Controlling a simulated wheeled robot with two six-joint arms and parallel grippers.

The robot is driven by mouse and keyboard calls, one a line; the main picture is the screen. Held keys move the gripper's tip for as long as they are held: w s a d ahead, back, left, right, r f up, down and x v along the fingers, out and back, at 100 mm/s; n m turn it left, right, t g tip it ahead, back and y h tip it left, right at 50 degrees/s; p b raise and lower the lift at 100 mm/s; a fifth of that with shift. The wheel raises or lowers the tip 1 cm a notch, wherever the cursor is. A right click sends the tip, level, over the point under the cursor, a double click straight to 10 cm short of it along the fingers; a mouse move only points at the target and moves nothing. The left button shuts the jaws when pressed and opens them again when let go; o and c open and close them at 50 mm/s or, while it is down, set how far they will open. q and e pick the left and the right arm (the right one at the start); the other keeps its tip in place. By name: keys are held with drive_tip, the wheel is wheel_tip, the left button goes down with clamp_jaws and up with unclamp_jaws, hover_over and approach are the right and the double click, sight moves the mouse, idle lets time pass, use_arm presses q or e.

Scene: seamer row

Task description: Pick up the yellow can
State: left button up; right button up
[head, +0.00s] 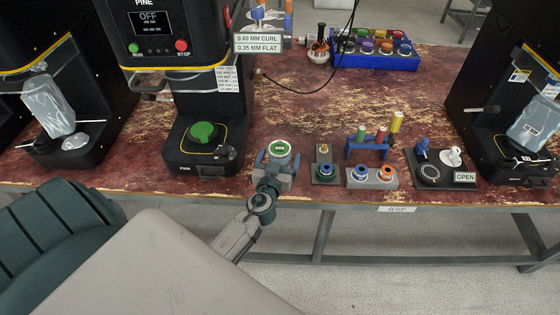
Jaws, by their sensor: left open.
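No plain can with a yellow body can be made out for sure. A yellow upright cylinder (397,122) stands at the right end of a small blue rack (368,148), with a red and a green one beside it. My left gripper (279,155) is open at the front edge of the bench, left of that rack. My right gripper is not in view.
A blue tray (375,62) with several coloured-top pieces stands at the back. Black machines (200,145) stand left and right (515,120). Grey blocks with blue and orange rings (372,178) and a fixture by an OPEN sign (465,177) line the front.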

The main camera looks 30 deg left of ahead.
use_arm(q)
drive_tip(key=shift+x, duration=1.25)
drive_tip(key=shift+s, duration=0.1)
drive_tip(key=c, duration=1.4)
drive_tip(key=shift+c, duration=0.3)
drive_tip(key=shift+r, duration=0.1)
